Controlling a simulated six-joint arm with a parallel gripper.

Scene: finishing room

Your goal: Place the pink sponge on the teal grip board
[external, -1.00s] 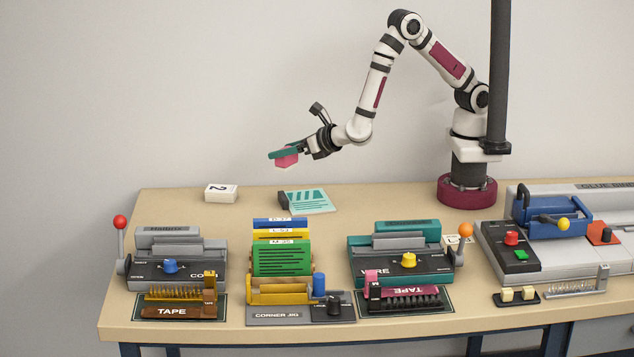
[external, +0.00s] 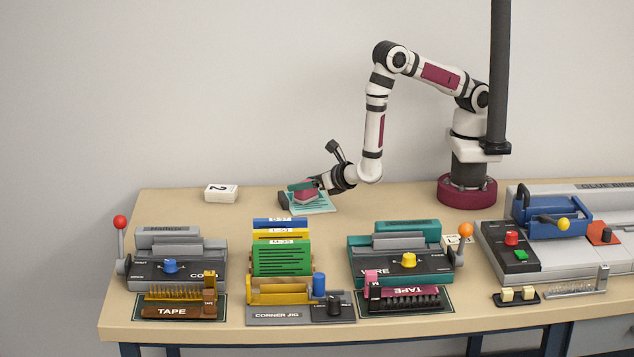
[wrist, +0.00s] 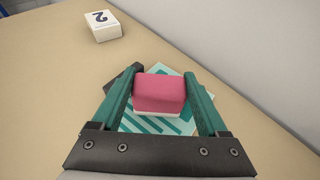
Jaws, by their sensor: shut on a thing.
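My gripper (external: 305,188) is shut on the pink sponge (external: 305,196), a small block with a white underside. In the wrist view the sponge (wrist: 159,93) sits between the two teal fingers of my gripper (wrist: 160,88). The teal grip board (external: 318,207) lies flat on the table with pale and teal stripes, and the sponge is over its back left part. In the wrist view the board (wrist: 145,123) shows behind and below the sponge. I cannot tell whether the sponge touches the board.
A dark block (external: 284,200) stands at the board's left edge. A white block marked 2 (external: 221,193) lies farther left. A grey machine (external: 172,265), a coloured file rack (external: 282,250) and a teal machine (external: 400,255) line the front. The table between the numbered block and the board is clear.

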